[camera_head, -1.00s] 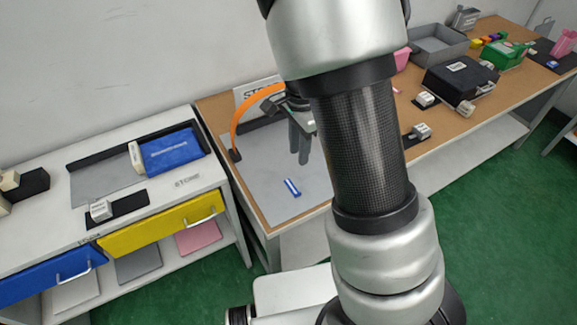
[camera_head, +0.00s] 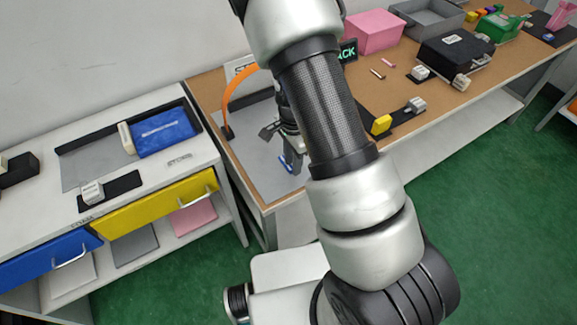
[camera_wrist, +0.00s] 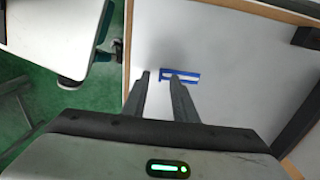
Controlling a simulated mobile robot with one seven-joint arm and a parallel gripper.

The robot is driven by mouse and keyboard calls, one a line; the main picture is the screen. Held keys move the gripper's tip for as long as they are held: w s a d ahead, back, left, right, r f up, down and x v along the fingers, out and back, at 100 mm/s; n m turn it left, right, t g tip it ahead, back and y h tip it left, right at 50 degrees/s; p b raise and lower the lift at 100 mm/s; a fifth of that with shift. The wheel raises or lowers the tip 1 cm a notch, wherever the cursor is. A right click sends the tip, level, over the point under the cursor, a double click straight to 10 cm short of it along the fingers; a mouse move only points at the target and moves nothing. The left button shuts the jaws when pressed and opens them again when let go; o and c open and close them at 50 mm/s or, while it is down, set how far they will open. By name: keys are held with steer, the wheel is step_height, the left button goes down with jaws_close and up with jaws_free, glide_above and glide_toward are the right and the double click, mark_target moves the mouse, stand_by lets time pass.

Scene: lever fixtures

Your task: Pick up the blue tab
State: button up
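The blue tab (camera_wrist: 191,76), a small blue piece with a white stripe, lies on the grey mat (camera_wrist: 225,45) in the wrist view. In the head view the tab (camera_head: 284,167) shows partly behind my gripper (camera_head: 292,165). In the wrist view my gripper (camera_wrist: 158,76) is open, with a gap between its two fingertips. The right fingertip overlaps part of the tab, and the tab extends to the right of it. I cannot tell whether the finger touches the tab.
An orange curved strip (camera_head: 238,92) arches beside the mat. The mat around the tab is clear.

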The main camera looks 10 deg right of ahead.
steer(key=shift+f, duration=0.95)
steer(key=shift+c, duration=0.5)
jaws_close()
steer(key=shift+r, duration=0.15)
